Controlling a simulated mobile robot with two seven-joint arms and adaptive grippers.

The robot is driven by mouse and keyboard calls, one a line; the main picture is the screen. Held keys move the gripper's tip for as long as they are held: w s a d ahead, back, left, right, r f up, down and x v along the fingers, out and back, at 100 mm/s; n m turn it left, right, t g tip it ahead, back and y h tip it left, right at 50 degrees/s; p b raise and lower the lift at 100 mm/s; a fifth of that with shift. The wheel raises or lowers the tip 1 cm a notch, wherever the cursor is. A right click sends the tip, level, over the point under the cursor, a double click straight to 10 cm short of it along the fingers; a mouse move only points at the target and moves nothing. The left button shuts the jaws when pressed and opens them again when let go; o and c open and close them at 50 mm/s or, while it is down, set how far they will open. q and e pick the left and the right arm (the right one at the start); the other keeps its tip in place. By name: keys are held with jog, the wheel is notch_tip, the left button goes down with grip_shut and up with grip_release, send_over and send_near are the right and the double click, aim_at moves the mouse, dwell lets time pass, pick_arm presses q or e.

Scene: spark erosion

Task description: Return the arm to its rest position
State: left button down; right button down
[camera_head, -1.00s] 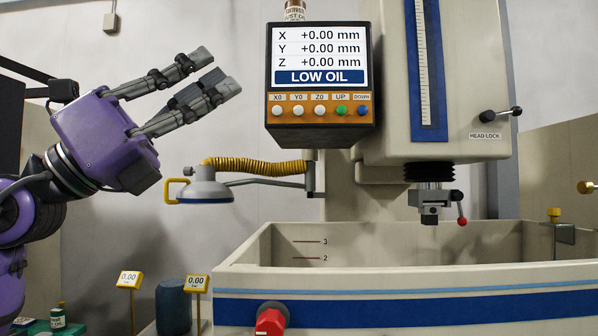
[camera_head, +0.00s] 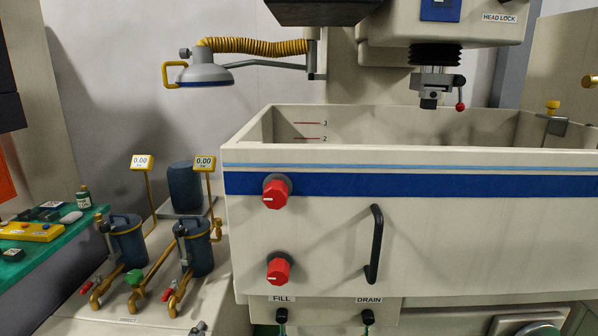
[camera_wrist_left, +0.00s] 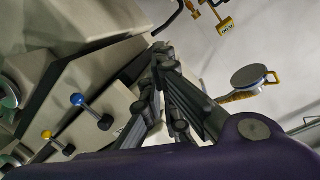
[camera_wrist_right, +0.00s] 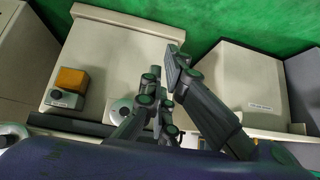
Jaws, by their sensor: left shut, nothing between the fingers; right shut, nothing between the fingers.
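My left gripper (camera_wrist_left: 160,52) shows in the left wrist view with its fingers together and nothing between them. The wall, the round lamp (camera_wrist_left: 250,76) and a machine part with coloured ball levers (camera_wrist_left: 78,99) lie beyond it. My right gripper (camera_wrist_right: 164,62) shows in the right wrist view, shut and empty, above pale boxes and a green floor. Neither gripper nor arm is in the head view. Which arm the task means cannot be told from the frames.
The head view shows the machine tank (camera_head: 450,185) with red knobs (camera_head: 275,194) and a black handle (camera_head: 374,245). The lamp (camera_head: 205,72) hangs at its upper left. Two blue filter canisters (camera_head: 130,243) with yellow pipes stand left, beside a green-topped table (camera_head: 30,262).

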pick_arm(q)
jog(key=s+d+f+n+g, duration=0.1)
jog(key=s+f+n+g, duration=0.1)
jog(key=s+f, duration=0.5)
jog(key=s+d+f+n+g+p, duration=0.1)
jog(key=s+f+n+g, duration=0.1)
jog(key=s+f, duration=0.6)
jog(key=s+d+f+n+g+y, duration=0.1)
jog(key=s+f, duration=0.7)
jog(key=s, duration=1)
jog(key=n+g, duration=0.1)
jog(key=g, duration=0.1)
jog(key=shift+s+d+f+n+g, duration=0.15)
jog(key=shift+s+n+g, duration=0.1)
jog(key=shift+n+g, duration=0.05)
